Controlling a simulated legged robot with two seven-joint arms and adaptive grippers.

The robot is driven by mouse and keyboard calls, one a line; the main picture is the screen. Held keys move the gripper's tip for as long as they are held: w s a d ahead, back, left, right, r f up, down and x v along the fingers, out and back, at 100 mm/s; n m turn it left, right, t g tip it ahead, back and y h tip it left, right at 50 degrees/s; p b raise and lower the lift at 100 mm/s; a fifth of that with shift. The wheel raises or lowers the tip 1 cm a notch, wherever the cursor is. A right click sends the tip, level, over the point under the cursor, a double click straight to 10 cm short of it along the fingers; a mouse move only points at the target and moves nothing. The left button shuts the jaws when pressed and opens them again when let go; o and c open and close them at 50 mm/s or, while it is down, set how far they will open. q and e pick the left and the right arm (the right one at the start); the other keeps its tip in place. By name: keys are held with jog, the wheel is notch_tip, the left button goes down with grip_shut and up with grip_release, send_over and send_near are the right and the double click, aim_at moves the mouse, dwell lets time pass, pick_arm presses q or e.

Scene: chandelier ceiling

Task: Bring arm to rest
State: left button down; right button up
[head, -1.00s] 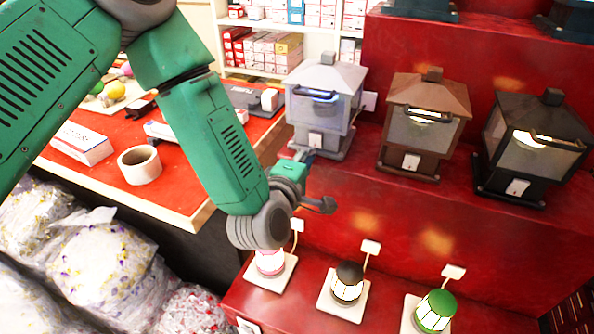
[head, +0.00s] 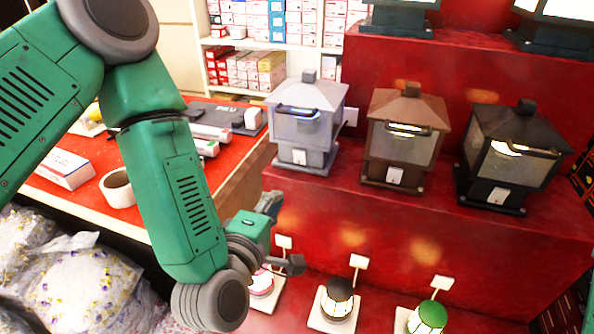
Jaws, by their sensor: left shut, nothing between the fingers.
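My left arm comes in from the left, a green and grey jointed arm that bends down across the middle of the view. Its gripper (head: 272,204) is small and partly hidden behind the wrist. It is shut and empty, in front of the red stepped display. It appears just below the grey lantern (head: 303,122), with no visible contact. My right gripper is not in view.
A brown lantern (head: 402,139) and a black lantern (head: 512,155) stand on the red step (head: 400,222). Small pink (head: 261,283), black (head: 338,299) and green (head: 428,318) lamps stand below. An orange-topped table (head: 228,160) and plastic-wrapped bundles (head: 75,285) are at left.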

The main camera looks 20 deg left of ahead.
pick_arm(q)
jog(key=s+a+f+m+g+h, duration=0.1)
jog(key=s+a+f+m+g, duration=0.1)
jog(key=s+f+m+g, duration=0.6)
jog(key=s+a+f+m+g, duration=0.1)
jog(key=s+f+m, duration=0.2)
jog(key=f, duration=0.9)
jog(key=s+a+f+m+g, duration=0.3)
jog(key=s+a, duration=0.1)
jog(key=s, duration=0.3)
jog(key=s+a+f+m+g+y, duration=0.1)
jog(key=s+a+f+m+g, duration=0.2)
jog(key=s, duration=0.4)
jog(key=shift+a+m+g+y, duration=0.3)
jog(key=shift+a+m+g, duration=0.2)
jog(key=shift+m+g, duration=0.15)
jog(key=shift+s, duration=0.1)
